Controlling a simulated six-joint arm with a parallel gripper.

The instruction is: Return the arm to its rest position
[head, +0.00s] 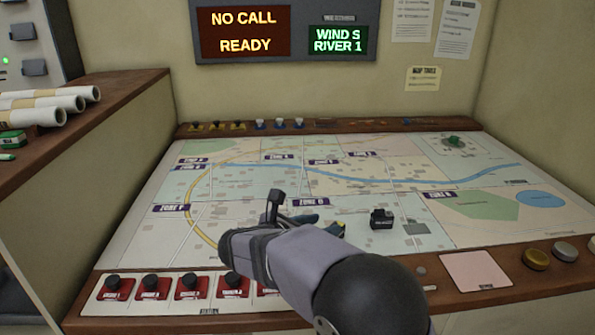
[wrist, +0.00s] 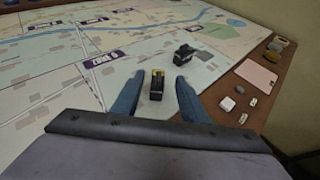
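My gripper (head: 322,224) is low over the front middle of the map table, with its blue fingers pointing away from the arm. In the wrist view the gripper (wrist: 159,78) is open, its two fingers spread wide. A small black and yellow piece (wrist: 157,84) shows in the gap between the fingers, with space on both sides; I cannot tell its exact height relative to the fingertips. In the head view this piece is mostly hidden by my gripper. My arm reaches in from the lower right.
A black piece (head: 382,219) stands on the map (head: 365,246) just beyond the fingers; it also shows in the wrist view (wrist: 186,51). Red labelled panels with black knobs (head: 150,287) line the front edge. A pink pad (head: 475,271) lies front right. Several small pieces line the back ledge (head: 345,125).

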